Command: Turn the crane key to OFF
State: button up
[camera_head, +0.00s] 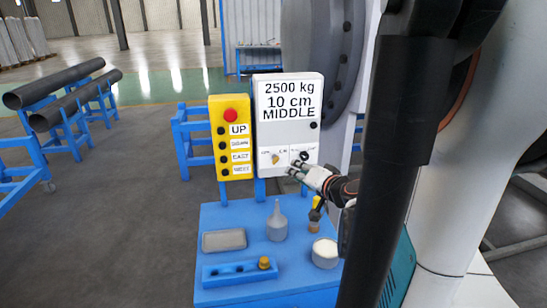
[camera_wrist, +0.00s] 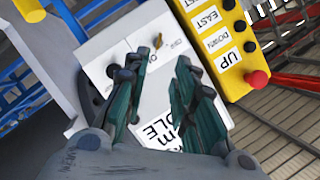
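The crane key is a small brass piece (camera_head: 276,158) on the lower left of the white control box (camera_head: 265,120). It also shows in the wrist view (camera_wrist: 158,40), beyond and between my fingertips. Small labels beside it are too small to read, so its setting cannot be told. My gripper (camera_head: 295,172) is open and empty, in front of the box's lower right part. In the wrist view its two dark green fingers (camera_wrist: 164,60) stand apart with white panel between them. A black knob (camera_head: 304,155) sits right of the key, near my gripper.
A yellow button box (camera_head: 231,137) with a red button stands left of the white box. Below is a blue table (camera_head: 212,215) with a grey block (camera_head: 224,240), a grey funnel-shaped piece (camera_head: 277,222), a white-topped cup (camera_head: 325,253) and a blue holder (camera_head: 238,273).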

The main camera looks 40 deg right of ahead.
aim_at(277, 161)
jog(key=b+x, duration=0.3)
jog(key=x, duration=1)
jog(key=shift+w+d+b, duration=0.25)
jog(key=shift+w+b, duration=0.05)
jog(key=shift+w, duration=0.05)
grip_shut()
